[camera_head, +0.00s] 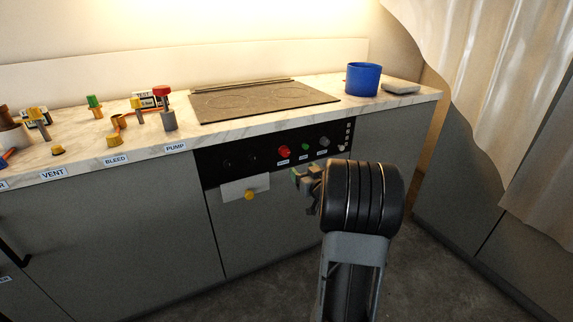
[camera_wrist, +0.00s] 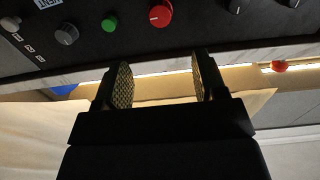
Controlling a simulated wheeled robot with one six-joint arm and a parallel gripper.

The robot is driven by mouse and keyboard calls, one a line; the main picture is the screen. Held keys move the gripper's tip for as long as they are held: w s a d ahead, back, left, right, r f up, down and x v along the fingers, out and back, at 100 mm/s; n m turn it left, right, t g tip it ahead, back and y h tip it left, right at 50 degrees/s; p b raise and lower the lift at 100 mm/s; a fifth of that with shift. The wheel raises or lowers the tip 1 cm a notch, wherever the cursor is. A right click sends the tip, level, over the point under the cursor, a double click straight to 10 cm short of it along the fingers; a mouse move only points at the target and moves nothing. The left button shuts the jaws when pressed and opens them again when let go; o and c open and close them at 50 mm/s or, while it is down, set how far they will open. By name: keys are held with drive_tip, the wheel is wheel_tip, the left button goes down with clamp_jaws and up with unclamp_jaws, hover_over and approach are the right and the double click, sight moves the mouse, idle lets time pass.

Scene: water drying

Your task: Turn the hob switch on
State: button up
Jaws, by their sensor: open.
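The black control panel (camera_head: 265,150) is on the cabinet front below the hob plate (camera_head: 262,101). It carries a red knob (camera_head: 284,152), a green button (camera_head: 305,146) and a grey knob (camera_head: 323,141), with small labels too fine to read. Which control is the hob switch cannot be read. In the wrist view the red knob (camera_wrist: 160,14) has a white mark and lies beyond the fingers, near the green button (camera_wrist: 109,24) and grey knob (camera_wrist: 67,34). My gripper (camera_head: 306,177) is open and empty in front of the panel, apart from the controls; its fingers (camera_wrist: 163,82) frame a gap.
Two black knobs (camera_head: 252,158) are at the panel's left, above a white card with a yellow knob (camera_head: 249,195). A blue pot (camera_head: 363,79) stands right of the hob plate. Several valves, including a red-topped one (camera_head: 162,91), stand on the left counter. A curtain (camera_head: 500,80) hangs at right.

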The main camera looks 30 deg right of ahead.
sight(287, 154)
drive_tip(key=w, duration=0.4)
drive_tip(key=w+d+b, duration=0.1)
drive_tip(key=w, duration=0.4)
drive_tip(key=w+d, duration=0.1)
drive_tip(key=w, duration=0.3)
drive_tip(key=shift+w+f+b, duration=0.1)
drive_tip(key=shift+w+b, duration=0.05)
drive_tip(key=shift+b, duration=0.25)
drive_tip(key=shift+c, duration=0.2)
drive_tip(key=c, duration=0.9)
